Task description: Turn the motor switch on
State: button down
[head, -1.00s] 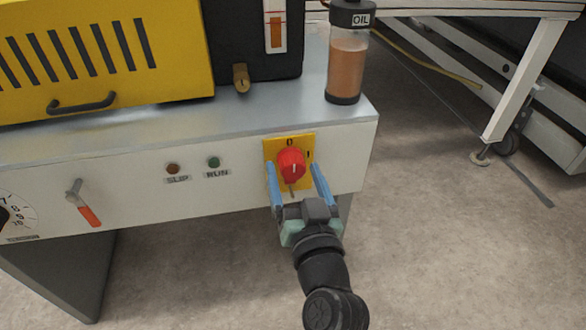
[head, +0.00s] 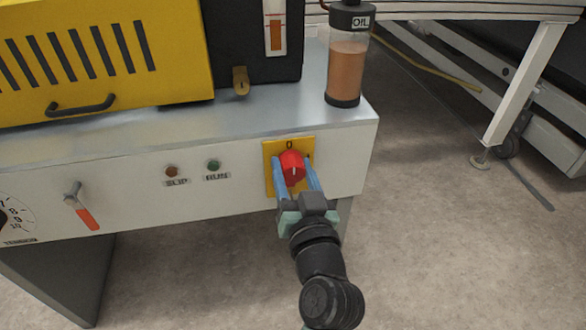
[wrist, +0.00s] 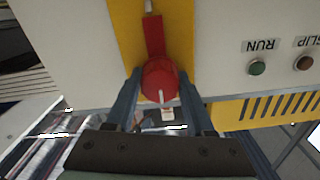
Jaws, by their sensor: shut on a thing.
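The motor switch is a round red knob (head: 292,167) on a yellow plate (head: 269,150) on the machine's white front panel. A "0" shows above the knob, and its white mark is close to upright, towards the "0". My gripper (head: 294,171) has its blue fingers closed in on the left and right sides of the knob. In the wrist view, the knob (wrist: 159,80) sits between the two fingers (wrist: 160,88), and a red strip runs up from it over the yellow plate (wrist: 182,30).
A SLIP lamp (head: 172,171) and a green RUN lamp (head: 213,166) sit left of the switch, with a red-tipped lever (head: 84,212) further left. An oil bottle (head: 346,75) stands on the grey top above. Open floor (head: 450,240) lies to the right.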

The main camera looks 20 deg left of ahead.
jog(key=shift+m, duration=0.3)
jog(key=m+p, duration=0.2)
jog(key=m, duration=0.1)
jog(key=shift+r, duration=0.1)
jog(key=m+p, duration=0.3)
jog(key=m, duration=0.2)
jog(key=m+p, duration=0.2)
jog(key=m, duration=0.3)
jog(key=shift+p, duration=0.3)
jog(key=shift+m+p, duration=0.85)
jog(key=shift+m, duration=1.25)
jog(key=shift+f, duration=0.2)
jog(key=shift+c, duration=1.3)
grip_release()
jog(key=shift+d, duration=0.1)
